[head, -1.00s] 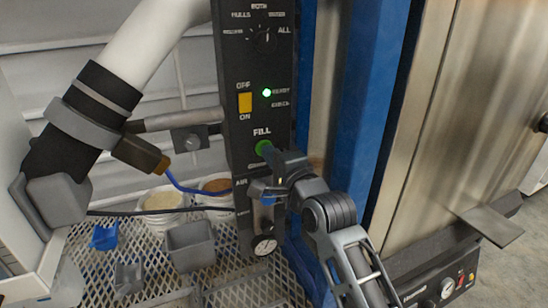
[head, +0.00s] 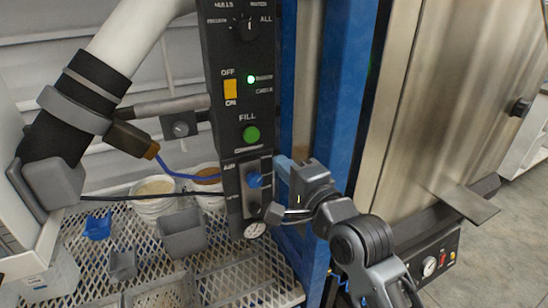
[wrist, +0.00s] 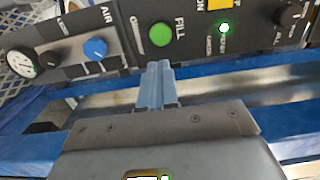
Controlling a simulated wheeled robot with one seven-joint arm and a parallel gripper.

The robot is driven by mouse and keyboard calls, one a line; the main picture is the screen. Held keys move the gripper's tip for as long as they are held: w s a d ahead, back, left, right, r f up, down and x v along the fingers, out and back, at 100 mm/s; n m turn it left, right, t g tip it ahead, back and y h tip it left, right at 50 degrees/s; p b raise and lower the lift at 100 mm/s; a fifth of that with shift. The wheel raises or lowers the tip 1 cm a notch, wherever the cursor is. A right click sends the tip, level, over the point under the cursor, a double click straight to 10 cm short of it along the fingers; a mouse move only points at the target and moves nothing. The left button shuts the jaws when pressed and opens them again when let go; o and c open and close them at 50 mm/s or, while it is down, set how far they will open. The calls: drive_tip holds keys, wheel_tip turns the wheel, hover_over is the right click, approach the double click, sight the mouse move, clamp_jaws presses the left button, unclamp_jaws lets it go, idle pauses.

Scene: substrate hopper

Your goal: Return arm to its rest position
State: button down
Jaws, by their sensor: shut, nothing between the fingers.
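My gripper (head: 284,165) is in front of the black control panel (head: 232,95), right of the blue air knob and below the green FILL button (head: 251,134). In the wrist view its blue fingers (wrist: 158,70) are together and empty, pointing toward the panel just below the FILL button (wrist: 160,34). The fingertips look apart from the button. My arm reaches in from the lower right. A green light (head: 251,79) is lit beside the yellow OFF/ON switch (head: 230,90).
A blue upright post (head: 350,90) stands behind my arm, with a steel cabinet (head: 425,110) to its right. The air knob (head: 254,180) and gauge (head: 255,229) sit low on the panel. Left is a mesh shelf (head: 215,270) with a grey bin (head: 183,233) and white tubs (head: 153,207).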

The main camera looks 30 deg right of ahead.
drive_tip(key=shift+s, duration=0.85)
drive_tip(key=s+f+n+g+h, duration=0.1)
drive_tip(key=s+f+n, duration=0.4)
drive_tip(key=s, duration=0.5)
drive_tip(key=s+f+n, duration=0.2)
drive_tip(key=s+f, duration=0.4)
drive_tip(key=s, duration=0.4)
drive_tip(key=s+r+n+g, duration=0.1)
drive_tip(key=s+n, duration=0.4)
drive_tip(key=s, duration=0.6)
drive_tip(key=s+a+r+n+g, duration=0.1)
drive_tip(key=s+n, duration=0.4)
drive_tip(key=s, duration=0.5)
drive_tip(key=shift+s+a+r, duration=0.25)
drive_tip(key=shift+s, duration=0.1)
